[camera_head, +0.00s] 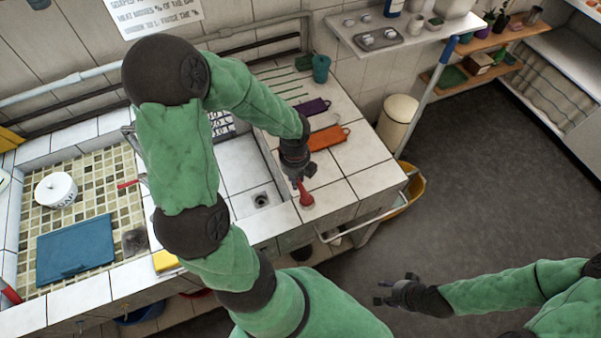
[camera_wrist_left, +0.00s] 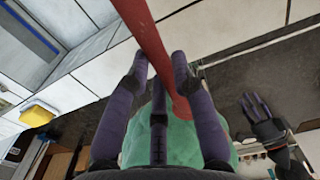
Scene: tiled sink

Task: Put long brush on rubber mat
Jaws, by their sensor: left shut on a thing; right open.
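The long brush is a red rod-like thing with a rounded end (camera_head: 306,198). It hangs over the tiled counter at the sink's right side. My left gripper (camera_head: 298,180) is shut on it from above. In the left wrist view the red shaft (camera_wrist_left: 150,40) passes between my left fingers (camera_wrist_left: 160,68). A flat blue mat-like sheet (camera_head: 75,248) lies on the mosaic tiles at the left; I cannot tell if it is the rubber mat. My right gripper (camera_head: 388,292) is open and empty over the floor at lower right.
The sink basin (camera_head: 240,165) is partly hidden by my left arm. An orange board (camera_head: 327,137) and a purple one (camera_head: 311,107) lie on the counter behind the brush. A white soap pot (camera_head: 56,190) and yellow sponge (camera_head: 165,261) are at left. A metal rail (camera_head: 365,218) edges the counter.

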